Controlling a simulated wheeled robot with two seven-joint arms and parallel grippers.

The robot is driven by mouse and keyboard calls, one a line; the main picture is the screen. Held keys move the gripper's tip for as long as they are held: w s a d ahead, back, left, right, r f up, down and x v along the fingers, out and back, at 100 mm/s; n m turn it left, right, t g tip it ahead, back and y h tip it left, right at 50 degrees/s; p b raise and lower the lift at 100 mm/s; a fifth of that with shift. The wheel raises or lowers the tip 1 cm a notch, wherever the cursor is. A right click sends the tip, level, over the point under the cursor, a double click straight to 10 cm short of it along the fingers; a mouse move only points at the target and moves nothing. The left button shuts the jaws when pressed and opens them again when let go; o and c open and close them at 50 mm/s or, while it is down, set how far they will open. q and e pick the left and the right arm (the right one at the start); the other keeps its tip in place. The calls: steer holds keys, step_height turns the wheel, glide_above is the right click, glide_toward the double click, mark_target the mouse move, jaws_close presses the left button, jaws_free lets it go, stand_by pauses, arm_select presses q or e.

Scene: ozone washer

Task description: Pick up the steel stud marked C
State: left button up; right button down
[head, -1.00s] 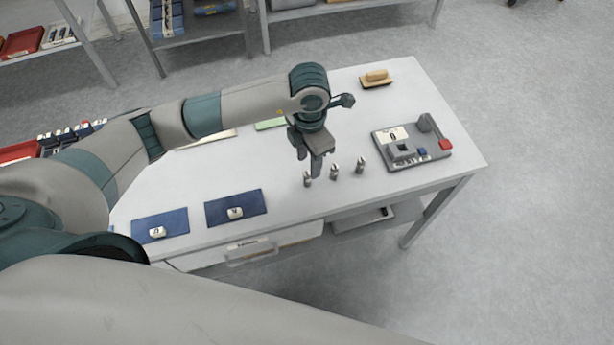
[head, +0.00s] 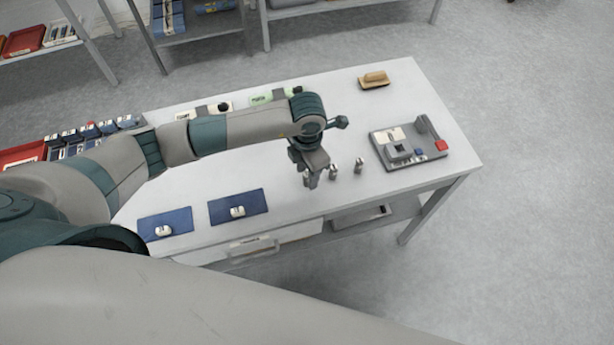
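Three small steel studs stand upright in a row on the white table: a left one (head: 306,178), a middle one (head: 333,172) and a right one (head: 359,166). Their letters are too small to read, so I cannot tell which is marked C. My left gripper (head: 313,184) points down at the left stud, its fingers low and overlapping it in the picture. I cannot tell whether the fingers touch it or how far apart they are. My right gripper is out of view.
A grey fixture (head: 410,147) with a red block stands right of the studs. A wooden-looking brush (head: 374,79) lies at the back right. Two blue mats (head: 255,199) with small white tags lie front left.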

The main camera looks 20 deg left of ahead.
mark_target(307, 173)
arm_select(q)
steer(key=shift+c, duration=0.3)
jaws_close()
steer(key=shift+r, duration=0.15)
steer(key=shift+r+b, duration=0.6)
step_height(307, 173, up, 2)
steer(key=shift+r+b, duration=0.2)
steer(key=shift+b, duration=0.6)
steer(key=w+d+r+b, duration=0.3)
steer(key=d+r+b, duration=0.2)
steer(key=d, duration=0.6)
steer(key=shift+w+r, duration=0.35)
steer(key=shift+r, duration=0.75)
